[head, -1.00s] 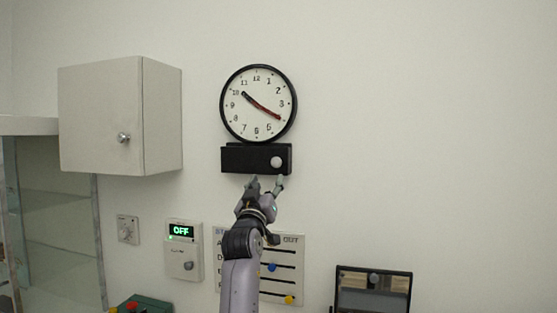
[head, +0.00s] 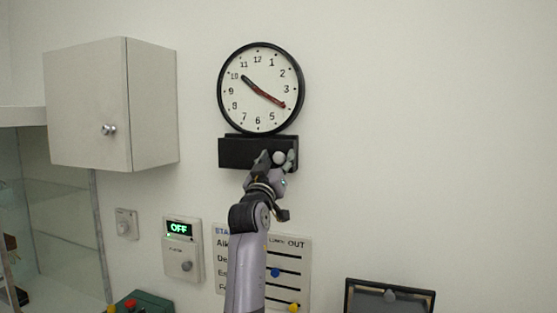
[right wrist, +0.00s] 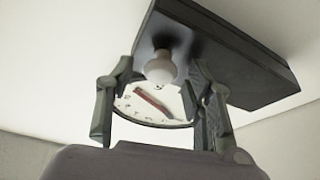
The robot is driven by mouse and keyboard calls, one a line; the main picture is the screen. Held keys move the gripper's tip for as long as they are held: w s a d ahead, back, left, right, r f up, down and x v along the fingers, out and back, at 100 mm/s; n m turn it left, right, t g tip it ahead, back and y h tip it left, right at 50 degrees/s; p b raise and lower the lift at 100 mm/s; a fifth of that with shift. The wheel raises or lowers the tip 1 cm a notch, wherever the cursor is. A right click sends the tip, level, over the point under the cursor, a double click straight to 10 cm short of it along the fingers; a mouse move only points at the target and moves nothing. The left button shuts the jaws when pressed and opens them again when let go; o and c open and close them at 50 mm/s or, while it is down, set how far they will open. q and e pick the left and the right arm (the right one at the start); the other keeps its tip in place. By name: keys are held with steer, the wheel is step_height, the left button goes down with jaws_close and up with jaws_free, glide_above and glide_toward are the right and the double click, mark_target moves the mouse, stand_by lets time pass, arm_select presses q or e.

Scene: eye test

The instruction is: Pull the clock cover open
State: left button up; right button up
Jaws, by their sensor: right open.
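The round wall clock (head: 258,88) has a black rim and a white face with dark and red hands. Just under it is a long black box-like part (head: 236,152) with a pale round knob (head: 279,158) toward its right end. My right gripper (head: 277,162) is open, with one finger on each side of the knob. In the right wrist view the knob (right wrist: 161,68) stands between the two spread fingers, with a gap on both sides. Part of the clock face (right wrist: 150,104) shows behind it. My left gripper is in neither view.
A closed white cabinet (head: 88,105) with a round knob hangs at left. Below are a dial plate (head: 126,224), a box reading OFF (head: 181,250), a slider board (head: 290,262) and a dark-framed panel (head: 390,297). The wall right of the clock is bare.

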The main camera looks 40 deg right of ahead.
steer(key=shift+d, duration=0.15)
steer(key=c, duration=0.5)
jaws_close()
